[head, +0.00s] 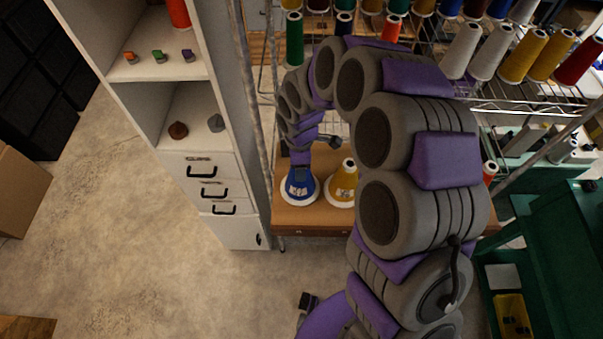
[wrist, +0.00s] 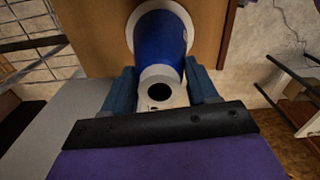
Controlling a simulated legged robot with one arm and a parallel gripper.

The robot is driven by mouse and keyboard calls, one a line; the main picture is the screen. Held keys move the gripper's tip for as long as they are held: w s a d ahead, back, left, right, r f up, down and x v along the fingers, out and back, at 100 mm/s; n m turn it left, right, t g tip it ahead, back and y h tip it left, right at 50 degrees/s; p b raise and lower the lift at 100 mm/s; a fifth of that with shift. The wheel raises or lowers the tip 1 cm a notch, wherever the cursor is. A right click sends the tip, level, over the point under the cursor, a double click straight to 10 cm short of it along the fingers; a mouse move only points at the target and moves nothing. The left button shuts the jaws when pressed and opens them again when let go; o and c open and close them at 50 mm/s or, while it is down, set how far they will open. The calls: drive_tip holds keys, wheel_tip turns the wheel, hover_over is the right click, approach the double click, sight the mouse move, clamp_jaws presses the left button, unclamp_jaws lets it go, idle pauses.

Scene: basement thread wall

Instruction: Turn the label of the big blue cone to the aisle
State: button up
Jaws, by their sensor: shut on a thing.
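The big blue cone (head: 310,187) stands upright on its white base on the wooden table (head: 322,218). A pale label (head: 297,189) with dark marks shows on the side of the cone that faces the head camera. In the wrist view the cone's blue body (wrist: 160,38) and its white top with a dark hole lie between my two fingers. My gripper (wrist: 160,78) is shut on the cone near its top. In the head view my gripper (head: 301,168) is small and partly merged with the cone's top.
A yellow cone (head: 343,183) stands close to the right of the blue one. A white cabinet (head: 210,195) is at the left of the table. A wire rack with several thread spools (head: 462,50) is behind. Open concrete floor (head: 120,240) lies to the left.

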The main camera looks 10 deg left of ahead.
drive_tip(key=shift+n, duration=0.8)
drive_tip(key=shift+f, duration=0.2)
drive_tip(key=o, duration=1.1)
wheel_tip(320, 180, up, 17)
drive_tip(key=shift+r+b, duration=0.1)
drive_tip(key=shift+b, duration=0.5)
